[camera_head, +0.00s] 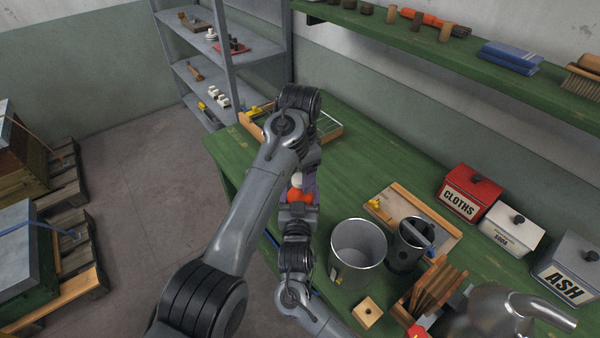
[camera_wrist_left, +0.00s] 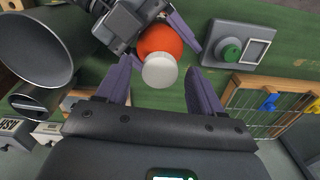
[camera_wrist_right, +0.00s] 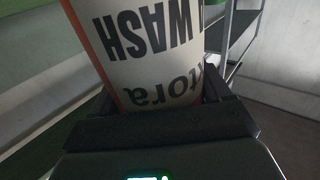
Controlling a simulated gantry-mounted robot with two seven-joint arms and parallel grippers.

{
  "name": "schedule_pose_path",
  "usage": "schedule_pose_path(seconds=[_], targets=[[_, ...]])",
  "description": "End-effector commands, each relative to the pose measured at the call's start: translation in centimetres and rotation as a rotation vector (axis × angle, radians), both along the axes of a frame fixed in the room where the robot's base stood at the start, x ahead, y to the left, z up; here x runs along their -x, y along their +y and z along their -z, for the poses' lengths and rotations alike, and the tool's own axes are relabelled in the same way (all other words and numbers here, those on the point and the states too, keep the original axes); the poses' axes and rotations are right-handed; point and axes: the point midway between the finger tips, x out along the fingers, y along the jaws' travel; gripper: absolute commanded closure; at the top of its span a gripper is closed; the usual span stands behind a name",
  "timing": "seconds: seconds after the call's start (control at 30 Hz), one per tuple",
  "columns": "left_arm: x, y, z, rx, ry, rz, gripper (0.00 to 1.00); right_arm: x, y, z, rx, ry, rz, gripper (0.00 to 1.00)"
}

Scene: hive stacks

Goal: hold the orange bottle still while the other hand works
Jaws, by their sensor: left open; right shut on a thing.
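The orange bottle (camera_head: 299,195) with a white cap is in mid-picture in the head view, partly hidden by my arms. My right gripper (camera_head: 297,209) is shut on its body from the near side. In the right wrist view the bottle (camera_wrist_right: 140,50) fills the space between the fingers, its lettering upside down. My left gripper (camera_wrist_left: 160,78) is open. In the left wrist view its purple fingers stand either side of the white cap (camera_wrist_left: 160,72), with gaps showing; the orange bottle top (camera_wrist_left: 163,40) is beyond. Whether the bottle's base touches anything is hidden.
A metal bucket (camera_head: 357,252), a dark can (camera_head: 408,246) and a wooden tray (camera_head: 432,225) stand right of the bottle on the green bench (camera_head: 362,165). The CLOTHS box (camera_head: 468,193), SODA box (camera_head: 511,230) and ASH box (camera_head: 567,270) line the right. A framed rack (camera_head: 325,126) lies behind.

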Motion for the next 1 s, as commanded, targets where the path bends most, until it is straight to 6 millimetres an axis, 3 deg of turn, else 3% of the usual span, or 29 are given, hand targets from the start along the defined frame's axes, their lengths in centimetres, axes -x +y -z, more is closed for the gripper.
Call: schedule_pose_path(seconds=[0.5,0.8,1.0], targets=[[0.0,0.0,-4.7,-0.001,0.003,0.013,0.36,0.0,0.0,0.0,0.0,0.001,0.0,1.0],[0.0,0.0,-7.4,0.0,0.004,0.247,0.36,0.0,0.0,0.1,0.0,0.001,0.0,1.0],[0.0,0.0,-7.8,0.0,0.001,0.302,0.36,0.0,0.0,0.1,0.0,0.001,0.0,1.0]])
